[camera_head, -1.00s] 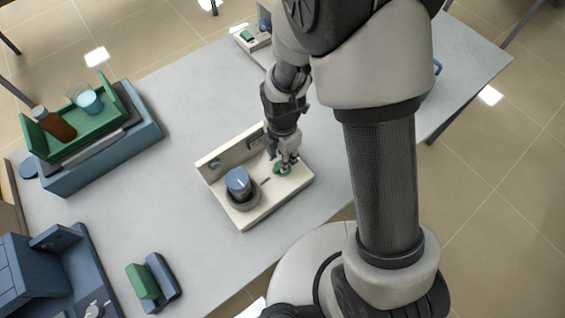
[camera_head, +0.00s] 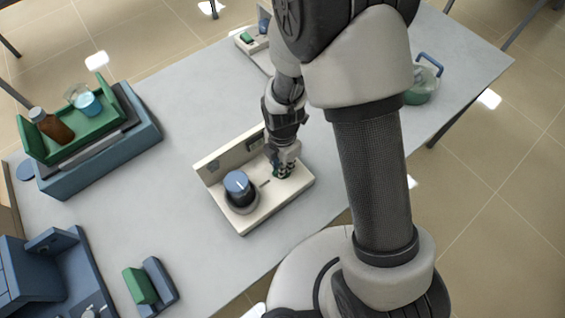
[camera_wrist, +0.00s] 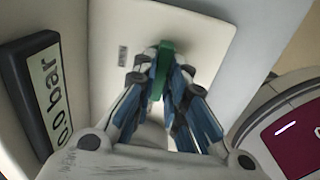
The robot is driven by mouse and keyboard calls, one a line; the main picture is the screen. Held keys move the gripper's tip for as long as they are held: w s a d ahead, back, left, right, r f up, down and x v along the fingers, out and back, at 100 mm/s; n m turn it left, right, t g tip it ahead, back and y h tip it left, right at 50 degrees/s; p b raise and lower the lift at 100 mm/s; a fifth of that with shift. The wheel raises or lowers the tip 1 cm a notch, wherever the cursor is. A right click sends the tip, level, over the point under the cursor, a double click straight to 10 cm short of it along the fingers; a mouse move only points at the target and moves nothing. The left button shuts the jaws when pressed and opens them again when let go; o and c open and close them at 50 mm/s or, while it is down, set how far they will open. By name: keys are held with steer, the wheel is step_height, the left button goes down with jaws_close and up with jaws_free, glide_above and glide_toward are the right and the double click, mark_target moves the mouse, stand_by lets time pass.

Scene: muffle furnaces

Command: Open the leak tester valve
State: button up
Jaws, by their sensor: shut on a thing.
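The leak tester (camera_head: 268,210) is a cream L-shaped panel on the table, with a round blue-capped knob (camera_head: 238,186) at its left. Its green valve handle (camera_wrist: 163,58) shows in the wrist view between my fingers, standing on the cream plate. My gripper (camera_wrist: 162,82) is shut on this green handle. In the head view my gripper (camera_head: 284,170) stands over the right part of the panel and hides most of the handle. A display reading "bar" (camera_wrist: 50,88) is at the left of the wrist view.
A green tray (camera_head: 95,133) with a brown bottle (camera_head: 52,126) and a beaker (camera_head: 86,101) stands at the left on a blue-grey base. A blue-grey device (camera_head: 45,270) and a green block (camera_head: 140,286) are at the front left. A blue-handled green container (camera_head: 422,88) stands at the right.

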jaws_close()
steer(key=shift+m, duration=0.4)
steer(key=m, duration=1.7)
steer(key=shift+p, duration=0.3)
steer(key=o, duration=0.6)
jaws_free()
steer(key=shift+o, duration=0.2)
